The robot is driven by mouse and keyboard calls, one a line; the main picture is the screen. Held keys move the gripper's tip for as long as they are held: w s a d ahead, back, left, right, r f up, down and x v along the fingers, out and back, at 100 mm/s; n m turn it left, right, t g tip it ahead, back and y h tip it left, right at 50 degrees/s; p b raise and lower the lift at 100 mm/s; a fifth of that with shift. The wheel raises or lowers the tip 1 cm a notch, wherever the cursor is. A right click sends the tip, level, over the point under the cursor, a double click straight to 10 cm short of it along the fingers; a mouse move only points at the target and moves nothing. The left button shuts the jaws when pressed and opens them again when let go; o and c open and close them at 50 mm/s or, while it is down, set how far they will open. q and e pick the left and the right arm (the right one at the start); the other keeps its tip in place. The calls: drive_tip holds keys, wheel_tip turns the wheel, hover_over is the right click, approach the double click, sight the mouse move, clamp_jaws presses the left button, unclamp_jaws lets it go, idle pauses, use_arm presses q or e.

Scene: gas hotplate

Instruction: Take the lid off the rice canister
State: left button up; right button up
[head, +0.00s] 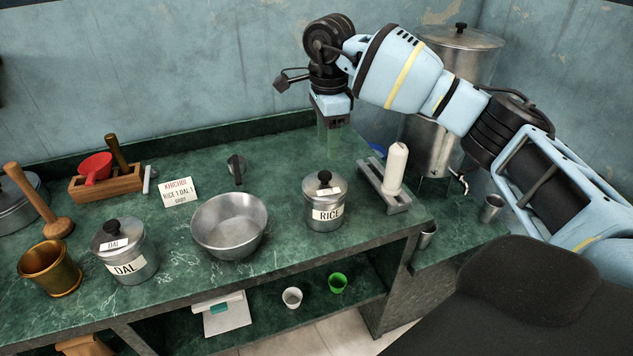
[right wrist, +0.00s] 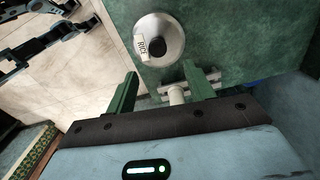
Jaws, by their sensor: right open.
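The rice canister (head: 325,208) is a metal pot labelled RICE, standing upright on the green counter. Its lid (head: 324,184) is on it, with a black knob and a small white label. In the right wrist view the lid (right wrist: 170,38) shows from above, beyond the fingertips. My right gripper (head: 331,138) is open and empty, above the back of the counter, behind and higher than the canister. Its two green fingers (right wrist: 161,88) are spread apart in the right wrist view. My left gripper is not seen in the head view.
A white cylinder on a metal stand (head: 394,172) is right of the canister. A metal bowl (head: 229,226) is left of it, then the dal canister (head: 124,250). A large metal urn (head: 432,150) stands behind at right. The counter behind the rice canister is clear.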

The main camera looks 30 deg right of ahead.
sight(325, 174)
drive_tip(key=shift+s+f, duration=0.1)
drive_tip(key=shift+f, duration=0.75)
drive_tip(key=shift+a+f+p, duration=0.15)
drive_tip(key=shift+f, duration=1.4)
drive_tip(key=shift+a+f+p, duration=0.1)
drive_tip(key=shift+f+p, duration=0.05)
drive_tip(key=shift+f, duration=1.4)
drive_tip(key=c, duration=1)
drive_tip(key=shift+c, duration=0.2)
drive_tip(key=shift+r, duration=0.1)
drive_tip(key=shift+r, duration=0.8)
drive_tip(key=shift+s+a+r, duration=0.1)
drive_tip(key=shift+s+r, duration=0.15)
drive_tip(key=shift+r, duration=0.65)
drive_tip(key=s+a, duration=0.2)
drive_tip(key=s, duration=0.5)
drive_tip(key=s+a+r, duration=0.1)
drive_tip(key=s+a, duration=0.1)
drive_tip(key=s, duration=0.5)
drive_tip(key=shift+s+a+r+b, duration=0.25)
drive_tip(key=shift+s+a+b, duration=0.1)
